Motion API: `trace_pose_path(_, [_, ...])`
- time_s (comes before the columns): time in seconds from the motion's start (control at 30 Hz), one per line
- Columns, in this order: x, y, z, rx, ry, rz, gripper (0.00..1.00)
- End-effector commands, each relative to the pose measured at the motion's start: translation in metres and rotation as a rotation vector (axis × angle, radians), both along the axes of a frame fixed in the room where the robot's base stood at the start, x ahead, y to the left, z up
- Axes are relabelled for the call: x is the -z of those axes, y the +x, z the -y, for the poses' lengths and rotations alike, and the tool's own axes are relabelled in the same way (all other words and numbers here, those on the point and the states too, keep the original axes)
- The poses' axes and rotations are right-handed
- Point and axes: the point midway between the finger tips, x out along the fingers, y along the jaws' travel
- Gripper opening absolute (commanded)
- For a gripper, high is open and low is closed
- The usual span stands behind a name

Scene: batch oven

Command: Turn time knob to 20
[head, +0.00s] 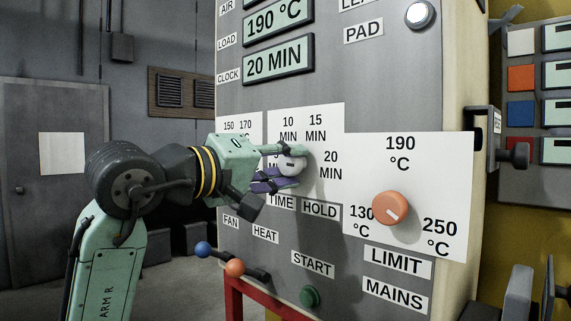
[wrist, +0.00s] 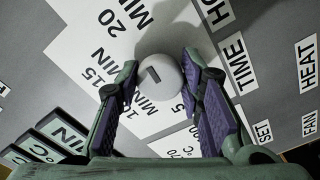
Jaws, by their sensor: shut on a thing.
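The time knob (head: 291,164) is a pale round knob on the oven panel, above the TIME label and among the 10, 15 and 20 MIN labels. It also shows in the wrist view (wrist: 161,83), with a short dark mark on its face. The mark lies toward the 15 and 20 MIN side; its exact setting I cannot tell. My gripper (head: 298,167) is shut on the knob, one finger above and one below in the head view. In the wrist view my gripper (wrist: 160,75) has purple pads on either side of it. The CLOCK display (head: 278,62) reads 20 MIN.
An orange limit knob (head: 392,208) sits right of the time knob. Below are a green START button (head: 309,297) and levers with a blue ball (head: 203,249) and an orange ball (head: 235,267). A handle (head: 513,152) juts from the panel's right edge.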

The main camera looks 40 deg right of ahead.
Motion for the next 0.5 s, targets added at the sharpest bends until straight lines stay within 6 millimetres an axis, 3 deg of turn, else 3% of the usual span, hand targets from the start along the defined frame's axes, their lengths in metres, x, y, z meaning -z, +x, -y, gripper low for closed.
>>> trace_pose_path(0.5, [-0.0004, -0.0004, -0.0001, 0.001, -0.007, -0.074, 0.06])
